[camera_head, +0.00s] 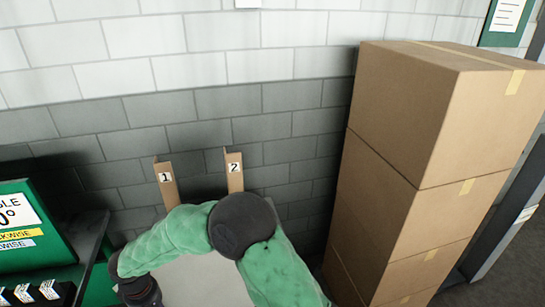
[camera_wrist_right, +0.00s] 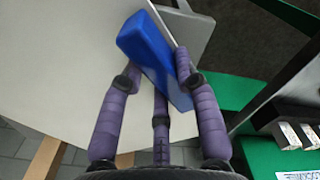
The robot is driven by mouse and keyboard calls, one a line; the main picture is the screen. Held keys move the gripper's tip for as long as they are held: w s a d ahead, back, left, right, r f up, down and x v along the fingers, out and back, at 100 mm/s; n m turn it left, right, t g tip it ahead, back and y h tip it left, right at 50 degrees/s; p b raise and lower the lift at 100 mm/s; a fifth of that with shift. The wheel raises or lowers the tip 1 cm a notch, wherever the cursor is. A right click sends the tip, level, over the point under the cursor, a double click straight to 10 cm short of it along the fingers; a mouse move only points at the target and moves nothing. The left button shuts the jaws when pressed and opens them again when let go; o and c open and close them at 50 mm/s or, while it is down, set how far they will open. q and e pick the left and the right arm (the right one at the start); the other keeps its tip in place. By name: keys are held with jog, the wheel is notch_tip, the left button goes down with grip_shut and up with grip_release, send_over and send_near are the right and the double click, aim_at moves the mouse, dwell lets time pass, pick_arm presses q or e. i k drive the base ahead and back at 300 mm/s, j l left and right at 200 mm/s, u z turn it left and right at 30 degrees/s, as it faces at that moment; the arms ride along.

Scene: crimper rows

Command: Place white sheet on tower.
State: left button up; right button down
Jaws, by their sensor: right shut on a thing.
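A white sheet (camera_head: 205,284) shows below my right arm in the head view, partly hidden by it. In the right wrist view the sheet (camera_wrist_right: 60,60) fills the left side. A blue block (camera_wrist_right: 146,42) sits at the sheet's edge. My right gripper (camera_wrist_right: 158,66) has its purple fingers shut around the blue block. In the head view its fingers are hidden; only the dark wrist end shows at the lower left. My left gripper is not in view. A tall stack of cardboard boxes (camera_head: 395,150) stands on the right; I cannot tell whether this is the tower.
Two brown posts marked 1 (camera_head: 166,180) and 2 (camera_head: 234,172) stand against the brick wall (camera_head: 200,105). A grey panel (camera_wrist_right: 190,35) lies beyond the blue block.

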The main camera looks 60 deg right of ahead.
aim_at(453, 52)
jog(key=k+l+u, duration=0.15)
jog(key=k+u, duration=0.15)
jog(key=k, duration=0.15)
jog(key=k+u, duration=0.3)
jog(key=k+z, duration=0.1)
jog(key=k, duration=0.5)
jog(key=k+l+z, duration=0.1)
jog(key=k, duration=0.55)
jog(key=k+l+z, duration=0.1)
jog(key=k, duration=0.5)
jog(key=k+l+z, duration=0.1)
jog(key=z, duration=1.2)
